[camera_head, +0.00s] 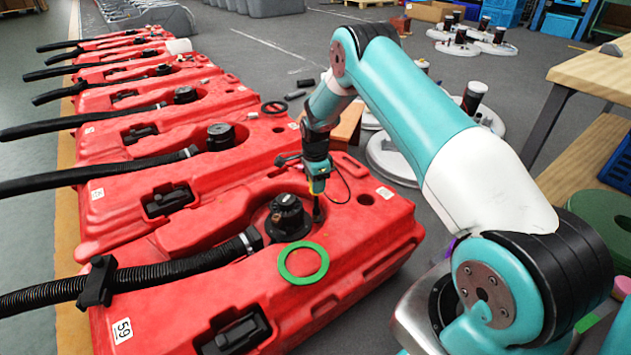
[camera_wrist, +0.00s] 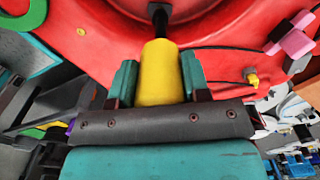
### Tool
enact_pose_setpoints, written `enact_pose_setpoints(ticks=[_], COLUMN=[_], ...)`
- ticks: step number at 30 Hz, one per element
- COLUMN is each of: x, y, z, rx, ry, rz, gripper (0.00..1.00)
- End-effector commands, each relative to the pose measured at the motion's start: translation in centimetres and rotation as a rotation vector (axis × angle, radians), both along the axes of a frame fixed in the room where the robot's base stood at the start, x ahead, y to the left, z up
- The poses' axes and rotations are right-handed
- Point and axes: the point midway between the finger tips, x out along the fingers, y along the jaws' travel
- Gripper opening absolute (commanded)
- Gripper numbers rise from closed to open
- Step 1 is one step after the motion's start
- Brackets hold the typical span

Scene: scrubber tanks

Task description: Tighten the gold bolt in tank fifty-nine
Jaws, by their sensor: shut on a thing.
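Tank fifty-nine (camera_head: 350,262) is the nearest red tank, with a "59" label at its lower left. My gripper (camera_head: 317,184) hangs over its upper right part, beside the black round fitting (camera_head: 287,214). In the wrist view my gripper's teal fingers are shut on a yellow-handled tool (camera_wrist: 160,75). The tool's black shaft points to the tank, its tip near a dark round edge; I cannot tell whether it touches anything. A small round gold spot (camera_wrist: 82,32) and a gold fitting (camera_wrist: 252,78) show on the red surface, both apart from the tool. I cannot tell which is the bolt.
A green ring (camera_head: 303,263) lies on the tank in front of the black fitting. A black corrugated hose (camera_head: 170,270) crosses the tank's left side. Several more red tanks stand in a row behind. Pink blocks (camera_wrist: 293,38) show at the right of the wrist view.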

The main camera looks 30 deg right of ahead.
Motion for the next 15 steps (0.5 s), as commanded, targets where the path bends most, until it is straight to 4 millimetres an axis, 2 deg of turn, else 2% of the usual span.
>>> enact_pose_setpoints(ticks=[7, 8, 12, 15], x=[0.06, 0.06, 0.05, 0.04], y=[-0.01, -0.01, -0.01, 0.0], z=[0.09, 0.09, 0.08, 0.01], rx=[0.0, 0.0, 0.0, 0.0], ry=[-0.002, -0.002, -0.002, -0.001], rz=[0.0, 0.0, 0.0, 0.0], gripper=[0.06, 0.38, 0.06, 0.06])
